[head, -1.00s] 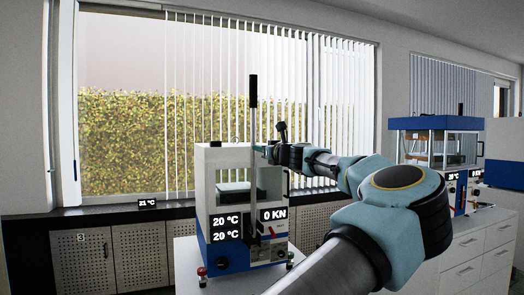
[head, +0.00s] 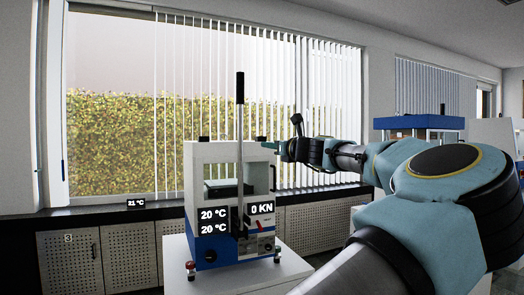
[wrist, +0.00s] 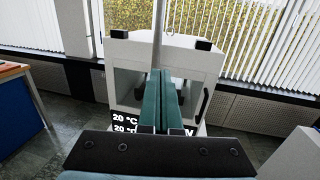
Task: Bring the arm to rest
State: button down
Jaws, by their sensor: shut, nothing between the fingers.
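My arm reaches from the lower right across the head view, with its wrist end beside the upper right of the white and blue lab press. My gripper (wrist: 160,82) shows in the wrist view as two teal fingers lying together, shut and empty. In the head view, the gripper tip (head: 268,146) is small and near the press's top right corner; I cannot tell whether it touches. The press (head: 202,158) stands upright with its tall black-topped lever (head: 240,120) raised. Its displays read 20 °C, 20 °C and 0 KN. The wrist view shows the press (wrist: 185,50) behind the fingers.
A second blue-topped press (head: 418,122) stands at the right, partly hidden by my arm. Perforated cabinets (head: 128,250) and a dark sill run under the window. A wooden-topped table (wrist: 12,70) is at the left in the wrist view, with open floor between.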

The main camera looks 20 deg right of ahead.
jog(key=w+a+f+n+g+y, duration=0.1)
jog(key=w+a+f+n+g, duration=0.15)
jog(key=a+f, duration=0.5)
jog(key=w+a+f+n+g+y, duration=0.1)
jog(key=w+a+f+n+g, duration=0.2)
jog(key=a+f, duration=0.45)
jog(key=s+a+f+n+g+h, duration=0.1)
jog(key=s+a+f+n+g, duration=0.3)
jog(key=a+f, duration=0.35)
jog(key=s+a+f+n+g+h, duration=0.1)
jog(key=s+a+f+n+g, duration=0.25)
jog(key=a+f+n, duration=0.45)
jog(key=s+a+f+n+g+h, duration=0.1)
jog(key=s+f+n+h, duration=0.15)
jog(key=s, duration=0.45)
jog(key=s+a+f+n+g+h, duration=0.1)
jog(key=s+a+f+n+g, duration=0.1)
jog(key=s+n, duration=0.35)
jog(key=s+d+r+n+h, duration=0.1)
jog(key=s+n, duration=0.4)
jog(key=s, duration=0.7)
jog(key=shift+s+d+r+h, duration=0.25)
jog(key=shift+d+r+h, duration=0.15)
jog(key=shift+d+h, duration=0.4)
jog(key=shift+n, duration=0.25)
